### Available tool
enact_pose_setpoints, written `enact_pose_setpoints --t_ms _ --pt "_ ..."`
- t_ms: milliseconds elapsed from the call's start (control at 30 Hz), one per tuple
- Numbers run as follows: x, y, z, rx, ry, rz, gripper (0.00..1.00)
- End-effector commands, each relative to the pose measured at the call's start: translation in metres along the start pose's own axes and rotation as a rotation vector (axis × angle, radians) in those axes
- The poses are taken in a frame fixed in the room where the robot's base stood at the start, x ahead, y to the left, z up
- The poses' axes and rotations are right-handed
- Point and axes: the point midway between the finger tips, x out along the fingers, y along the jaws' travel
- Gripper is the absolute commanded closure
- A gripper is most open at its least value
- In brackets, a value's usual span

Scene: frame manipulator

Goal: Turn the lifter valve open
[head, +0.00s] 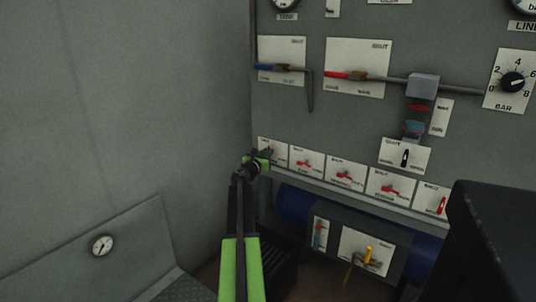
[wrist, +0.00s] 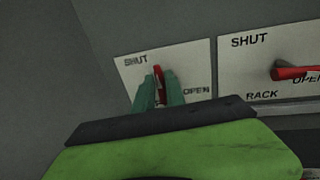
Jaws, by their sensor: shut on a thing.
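The valve at my gripper has a white plate (wrist: 197,62) marked SHUT at upper left and OPEN at lower right. Its name label is hidden by my gripper. Its red handle (wrist: 158,71) stands nearly upright, between the two labels. My gripper (wrist: 160,90) is shut on this handle, one green finger on each side. In the head view, my gripper (head: 262,158) is at the leftmost plate (head: 278,148) of the lower row and covers most of its handle.
The RACK valve (wrist: 289,73) is close on the right, its red handle roughly level. More small red-handled valves (head: 345,175) continue the row. A grey wall (head: 130,110) stands at left. A blue cylinder (head: 295,205) lies below the row.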

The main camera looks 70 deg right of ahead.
Motion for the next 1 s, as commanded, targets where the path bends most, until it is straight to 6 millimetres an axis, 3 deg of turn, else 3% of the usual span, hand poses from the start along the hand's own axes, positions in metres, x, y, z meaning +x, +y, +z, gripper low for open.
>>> enact_pose_setpoints --t_ms 367,1000 --pt "-0.0045 -0.0061 -0.0042 0.165 -0.033 -0.009 1.0" --pt "-0.0044 -0.0133 -0.01 0.752 -0.154 -0.011 1.0"
